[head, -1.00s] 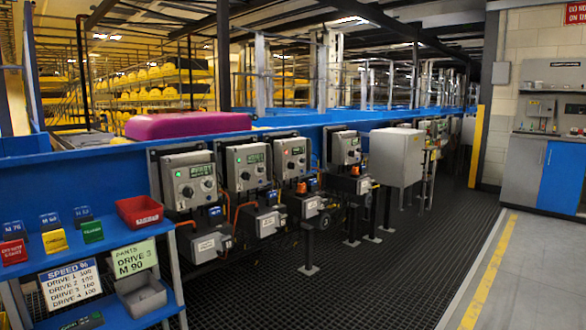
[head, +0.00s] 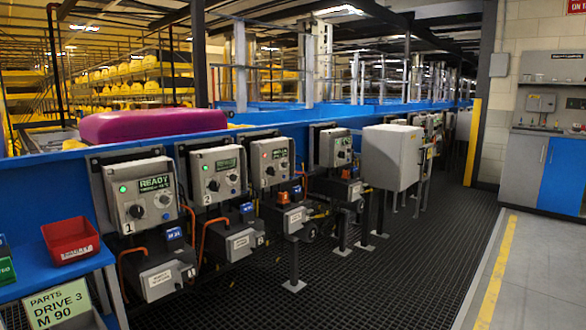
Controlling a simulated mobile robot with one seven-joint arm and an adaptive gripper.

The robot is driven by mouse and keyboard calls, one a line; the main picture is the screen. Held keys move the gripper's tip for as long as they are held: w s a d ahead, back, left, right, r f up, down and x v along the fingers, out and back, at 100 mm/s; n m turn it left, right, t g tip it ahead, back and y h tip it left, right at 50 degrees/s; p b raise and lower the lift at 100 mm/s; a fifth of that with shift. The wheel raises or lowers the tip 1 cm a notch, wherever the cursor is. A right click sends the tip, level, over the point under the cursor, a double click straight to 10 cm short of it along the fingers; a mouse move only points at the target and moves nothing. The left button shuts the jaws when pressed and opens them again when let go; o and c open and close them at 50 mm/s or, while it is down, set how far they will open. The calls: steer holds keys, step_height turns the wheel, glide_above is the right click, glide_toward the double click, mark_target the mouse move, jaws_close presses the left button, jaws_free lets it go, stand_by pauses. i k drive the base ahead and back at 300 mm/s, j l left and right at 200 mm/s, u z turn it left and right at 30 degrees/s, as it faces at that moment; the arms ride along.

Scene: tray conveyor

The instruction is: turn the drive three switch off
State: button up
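The third control box (head: 272,162) in the row along the blue conveyor side is grey, with a small display, a lamp and a dark rotary knob (head: 270,171). Its number and the knob's setting are too small to read surely. The box marked 2 (head: 218,175) stands left of it, and the box marked 1 (head: 140,196), nearest me, shows READY with a green lamp. A grey motor unit (head: 285,217) with an orange part on top sits below the third box. My gripper is not in view.
A blue shelf with a red bin (head: 70,241) and a "PARTS DRIVE 3 M 90" sign (head: 57,304) is at lower left. Posts (head: 294,262) and a large grey cabinet (head: 391,157) stand right of the boxes. The dark grated floor (head: 400,285) in front is open.

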mark_target(270, 170)
steer(key=i+z, duration=0.15)
steer(key=i, duration=0.4)
steer(key=i+z, duration=0.15)
steer(key=i, duration=0.4)
steer(key=i+j+z, duration=0.1)
steer(key=i, duration=0.45)
steer(key=i+j+z, duration=0.15)
steer(key=i, duration=0.4)
steer(key=i+j+z, duration=0.15)
steer(key=i, duration=0.4)
